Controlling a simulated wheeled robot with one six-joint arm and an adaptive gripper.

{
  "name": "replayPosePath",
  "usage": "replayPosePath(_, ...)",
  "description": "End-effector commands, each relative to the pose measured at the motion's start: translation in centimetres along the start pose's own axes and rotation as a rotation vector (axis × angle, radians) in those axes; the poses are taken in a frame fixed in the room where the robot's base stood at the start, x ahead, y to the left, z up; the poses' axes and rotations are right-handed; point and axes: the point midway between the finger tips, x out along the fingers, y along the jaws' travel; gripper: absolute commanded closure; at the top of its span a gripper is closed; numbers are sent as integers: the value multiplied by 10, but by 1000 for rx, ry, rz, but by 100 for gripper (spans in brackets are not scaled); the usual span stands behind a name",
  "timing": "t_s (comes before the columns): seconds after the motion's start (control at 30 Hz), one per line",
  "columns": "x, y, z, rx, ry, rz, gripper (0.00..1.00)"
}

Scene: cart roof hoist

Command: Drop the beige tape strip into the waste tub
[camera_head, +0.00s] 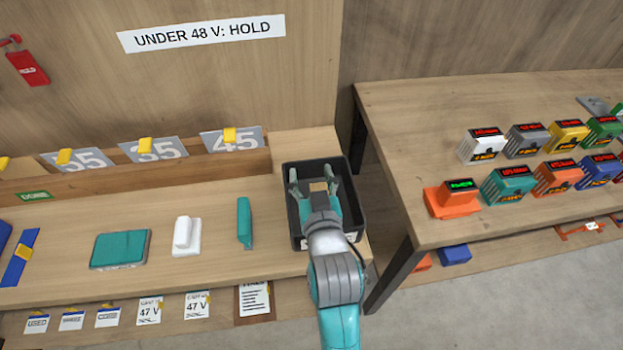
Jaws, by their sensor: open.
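The waste tub (354,190) is a dark, open box at the right end of the left bench. My gripper (311,174) is over the tub, its two fingers spread apart. A small beige piece (318,187), which looks like the tape strip, shows between the fingers. I cannot tell whether it lies on the tub floor or touches a finger. My gripper and wrist hide much of the tub's inside and front.
A plank with numbered plates (232,139) runs behind. The right table (405,112) carries several coloured units with displays.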

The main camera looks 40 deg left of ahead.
Motion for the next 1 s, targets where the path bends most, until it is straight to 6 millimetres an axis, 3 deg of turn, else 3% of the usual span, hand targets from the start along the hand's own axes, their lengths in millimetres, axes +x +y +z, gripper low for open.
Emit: replayPosePath(1.0,-9,0,-56,0,1,0,39)
